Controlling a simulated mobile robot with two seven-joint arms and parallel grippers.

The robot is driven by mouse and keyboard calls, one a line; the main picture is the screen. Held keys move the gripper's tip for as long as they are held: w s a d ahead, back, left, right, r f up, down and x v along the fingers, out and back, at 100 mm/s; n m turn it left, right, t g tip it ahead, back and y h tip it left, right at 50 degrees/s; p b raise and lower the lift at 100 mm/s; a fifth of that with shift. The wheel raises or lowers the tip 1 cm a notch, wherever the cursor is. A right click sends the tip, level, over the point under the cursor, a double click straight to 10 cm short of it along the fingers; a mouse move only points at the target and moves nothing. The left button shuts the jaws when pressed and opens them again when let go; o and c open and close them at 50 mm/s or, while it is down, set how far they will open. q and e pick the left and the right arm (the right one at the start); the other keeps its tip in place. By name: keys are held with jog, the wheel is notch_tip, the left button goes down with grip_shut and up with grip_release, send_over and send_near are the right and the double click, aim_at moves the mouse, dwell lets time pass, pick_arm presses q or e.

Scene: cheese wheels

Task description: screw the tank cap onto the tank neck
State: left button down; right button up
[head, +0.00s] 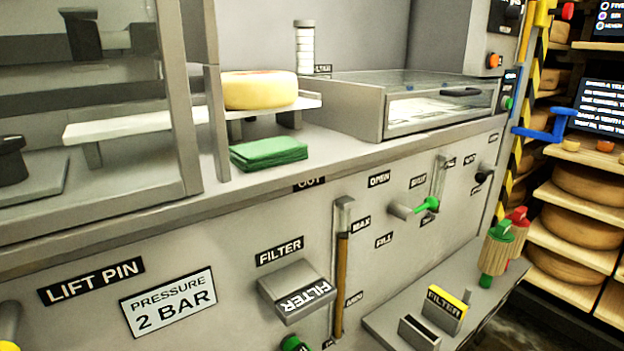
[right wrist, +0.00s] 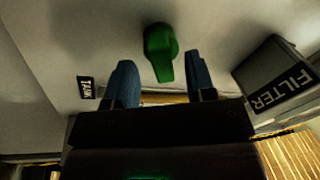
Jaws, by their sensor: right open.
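A green winged piece (right wrist: 160,52), which looks like the tank cap, sits against the pale panel in the right wrist view. It is near a small label (right wrist: 86,88) reading TANK. A green piece (head: 295,343) shows at the bottom edge of the head view, below the filter housing. The tank neck is not distinguishable; I cannot tell how far the cap is seated. My right gripper (right wrist: 160,82) has its two blue fingers apart, with the green piece's lower wing seen between their tips. I cannot tell whether either finger touches it. My left gripper is not in view.
The filter box (head: 297,290) juts from the panel and shows close right of my fingers in the wrist view (right wrist: 275,80).

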jog(key=p+v, duration=0.1)
jog(key=v, duration=0.7)
jog(key=shift+s+d+p, duration=0.25)
jog(key=shift+s+p, duration=0.05)
